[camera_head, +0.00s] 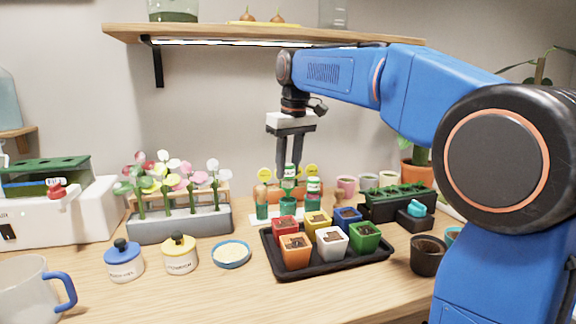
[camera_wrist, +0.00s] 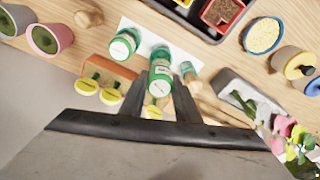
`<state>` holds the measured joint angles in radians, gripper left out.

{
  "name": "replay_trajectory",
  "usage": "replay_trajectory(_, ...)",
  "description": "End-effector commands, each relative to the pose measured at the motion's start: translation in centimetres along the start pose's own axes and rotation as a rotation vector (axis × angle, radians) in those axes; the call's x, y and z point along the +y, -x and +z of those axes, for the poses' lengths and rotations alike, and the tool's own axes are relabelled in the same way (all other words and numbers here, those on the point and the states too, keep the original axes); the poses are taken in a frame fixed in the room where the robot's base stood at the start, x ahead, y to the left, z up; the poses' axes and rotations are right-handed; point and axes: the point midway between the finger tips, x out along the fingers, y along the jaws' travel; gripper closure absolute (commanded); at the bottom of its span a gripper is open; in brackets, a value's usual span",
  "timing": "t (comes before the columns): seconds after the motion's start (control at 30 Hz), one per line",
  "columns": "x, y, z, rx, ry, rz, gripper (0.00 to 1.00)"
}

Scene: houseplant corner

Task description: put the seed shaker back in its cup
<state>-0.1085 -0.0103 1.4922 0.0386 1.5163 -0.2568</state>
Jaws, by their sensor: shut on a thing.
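My gripper (camera_head: 289,172) points down and is shut on a seed shaker (camera_head: 289,182), which has a green cap and a white label. The shaker is upright between the fingers and also shows in the wrist view (camera_wrist: 160,75). Directly below it is the middle green cup (camera_head: 288,204), which shows in the wrist view (camera_wrist: 160,51) just beyond the shaker. The shaker's lower end is at or just above the cup's rim; I cannot tell whether it is inside. A similar shaker (camera_head: 313,186) stands in the right cup (camera_head: 313,206).
The left green cup (camera_head: 262,211) holds a wooden-topped thing. Yellow round labels (camera_head: 264,174) stand behind the cups. A black tray (camera_head: 325,264) of colored pots is in front, a flower planter (camera_head: 180,224) at left. A shelf (camera_head: 250,35) hangs above.

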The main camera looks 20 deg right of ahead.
Motion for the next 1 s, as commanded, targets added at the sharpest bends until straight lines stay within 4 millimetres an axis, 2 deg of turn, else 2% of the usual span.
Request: replay_trajectory(1.0, 0.0, -2.0, 0.3, 0.001, 0.000, 0.000, 0.93)
